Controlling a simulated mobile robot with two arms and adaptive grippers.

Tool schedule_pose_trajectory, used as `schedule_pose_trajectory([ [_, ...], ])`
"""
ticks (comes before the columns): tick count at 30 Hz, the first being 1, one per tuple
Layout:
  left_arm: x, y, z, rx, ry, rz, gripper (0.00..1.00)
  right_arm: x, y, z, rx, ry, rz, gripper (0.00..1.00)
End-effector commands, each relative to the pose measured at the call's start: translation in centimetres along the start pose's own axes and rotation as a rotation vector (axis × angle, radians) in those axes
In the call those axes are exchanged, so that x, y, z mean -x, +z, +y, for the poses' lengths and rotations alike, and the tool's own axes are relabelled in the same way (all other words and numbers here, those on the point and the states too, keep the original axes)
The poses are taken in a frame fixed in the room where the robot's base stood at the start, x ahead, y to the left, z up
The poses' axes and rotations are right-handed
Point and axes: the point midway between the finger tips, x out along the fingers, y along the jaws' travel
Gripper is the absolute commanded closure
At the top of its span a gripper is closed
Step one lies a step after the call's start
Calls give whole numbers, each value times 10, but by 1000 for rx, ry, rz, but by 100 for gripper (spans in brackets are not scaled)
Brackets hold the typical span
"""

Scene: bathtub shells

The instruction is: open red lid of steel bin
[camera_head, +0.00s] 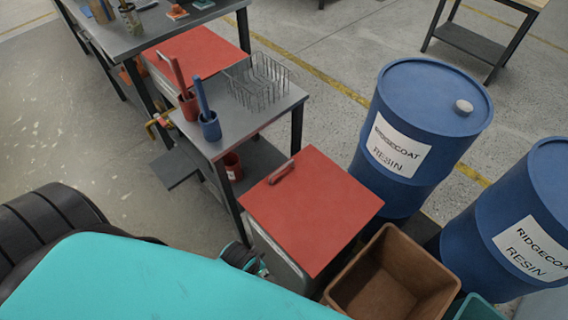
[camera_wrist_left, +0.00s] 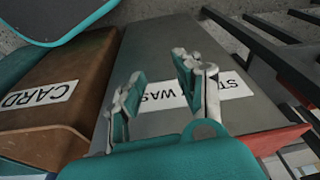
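The near steel bin (camera_head: 278,257) stands by the end of the grey workbench. Its red lid (camera_head: 325,208) lies flat and closed on top, with a red bar handle (camera_head: 282,172) near its far-left edge. My left gripper (camera_head: 245,258) is low beside the bin's left side, below lid height and partly hidden by my teal arm. In the left wrist view its two fingers (camera_wrist_left: 159,67) are spread and empty in front of the bin's grey wall (camera_wrist_left: 150,40), which bears a white label seen upside down. The red lid's edge (camera_wrist_left: 272,140) shows at lower right there. My right gripper is not in view.
A brown bin (camera_head: 440,272) stands right of the steel bin, and blue resin drums (camera_head: 425,105) stand behind. The workbench (camera_head: 235,140) carries red and blue cups and a wire rack (camera_head: 258,82). Another red lid (camera_head: 200,50) is farther back. Open floor lies left.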

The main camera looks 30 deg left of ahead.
Motion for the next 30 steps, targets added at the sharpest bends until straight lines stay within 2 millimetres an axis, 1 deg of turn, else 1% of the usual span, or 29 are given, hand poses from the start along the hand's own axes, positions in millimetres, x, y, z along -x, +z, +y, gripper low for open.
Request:
schedule_pose_trajectory([
  [1,15,-10,-1,0,0,12,66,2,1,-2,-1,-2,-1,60],
  [2,23,-17,-1,-1,2,16,66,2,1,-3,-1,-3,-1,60],
  [3,34,-28,0,-3,6,24,66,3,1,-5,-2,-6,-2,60],
  [5,49,-52,2,-15,18,33,66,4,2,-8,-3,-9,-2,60],
  [6,54,-64,4,-24,27,32,66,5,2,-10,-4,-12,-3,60],
  [10,65,-98,9,-53,50,26,66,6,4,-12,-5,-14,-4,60],
  [14,78,-135,11,-91,64,17,66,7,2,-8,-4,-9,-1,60],
  [17,89,-167,8,-126,63,-1,66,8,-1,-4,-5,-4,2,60],
  [20,102,-204,-2,-162,43,-32,66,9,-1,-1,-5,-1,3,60],
  [21,110,-220,-9,-175,27,-49,66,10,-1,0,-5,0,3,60],
  [23,123,-245,-22,-190,-4,-77,66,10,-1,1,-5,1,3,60],
  [24,133,-259,-32,-195,-26,-97,66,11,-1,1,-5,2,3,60],
  [27,158,-288,-56,-194,-79,-141,66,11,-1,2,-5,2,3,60],
  [30,179,-307,-76,-183,-122,-175,66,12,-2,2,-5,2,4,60],
])
